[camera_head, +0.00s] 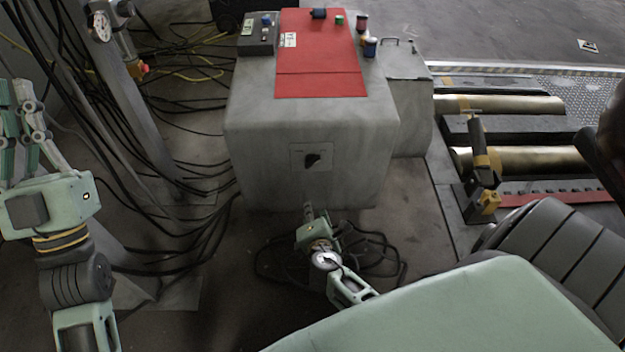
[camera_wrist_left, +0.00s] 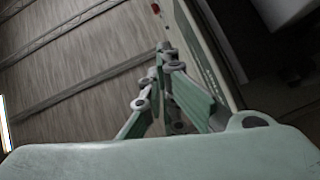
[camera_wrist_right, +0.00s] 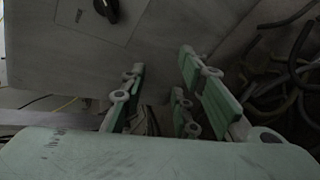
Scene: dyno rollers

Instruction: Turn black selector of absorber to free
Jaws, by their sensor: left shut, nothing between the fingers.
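The black selector (camera_head: 312,160) is a knob on a pale square plate (camera_head: 299,150) on the front face of the grey absorber box (camera_head: 255,150). It also shows at the top edge of the right wrist view (camera_wrist_right: 107,9), partly cut off. Small lettering beside it is too small to read surely. My right gripper (camera_head: 309,212) is just below the selector, near the box's lower front, apart from the knob. Its fingers (camera_wrist_right: 163,60) stand apart and empty in the right wrist view. My left gripper (camera_head: 22,100) is far left, with fingertips together (camera_wrist_left: 163,48) and empty.
A red panel (camera_head: 320,60) covers the box top, with a small control box (camera_head: 258,34) and several coloured spools near it. Black cables (camera_head: 190,240) lie on the floor at left and below. Brass rollers (camera_head: 515,158) are at right. A grey post (camera_head: 110,90) stands at left.

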